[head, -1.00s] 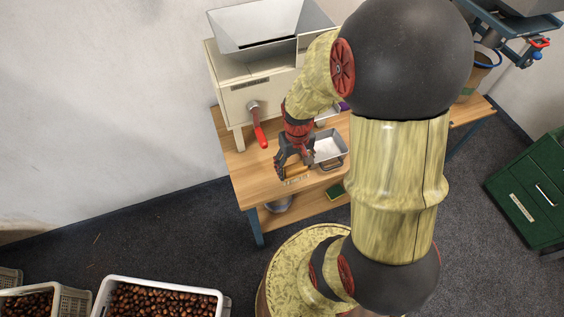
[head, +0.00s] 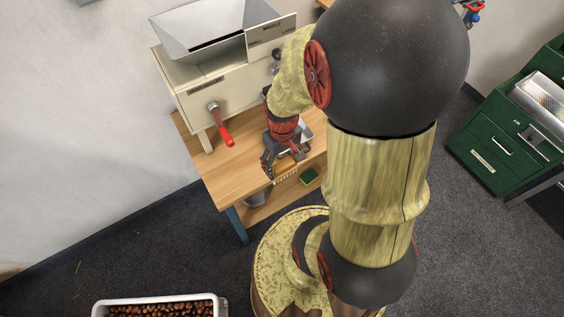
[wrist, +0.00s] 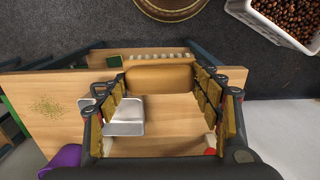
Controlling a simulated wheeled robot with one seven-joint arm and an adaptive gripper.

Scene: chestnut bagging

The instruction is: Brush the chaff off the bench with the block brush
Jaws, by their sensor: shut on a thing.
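The block brush (wrist: 160,77) has a tan wooden body and a row of pale bristles. My gripper (wrist: 160,100) is shut on it, with a padded finger at each end of the block. In the head view my gripper (head: 283,158) holds the brush (head: 287,171) at the bench's front edge; I cannot tell whether the bristles touch anything. The bench (head: 225,173) has a light wooden top. The chaff (wrist: 45,107) is a loose greenish-yellow scatter on the bench at the left of the wrist view, apart from the brush. My arm hides it in the head view.
A metal tray (wrist: 125,116) stands on the bench close to my gripper. A purple thing (wrist: 62,160) is at its edge of the wrist view. A cream machine (head: 222,88) with a red-handled lever (head: 226,136) stands at the back. A chestnut crate (head: 160,299) is on the floor.

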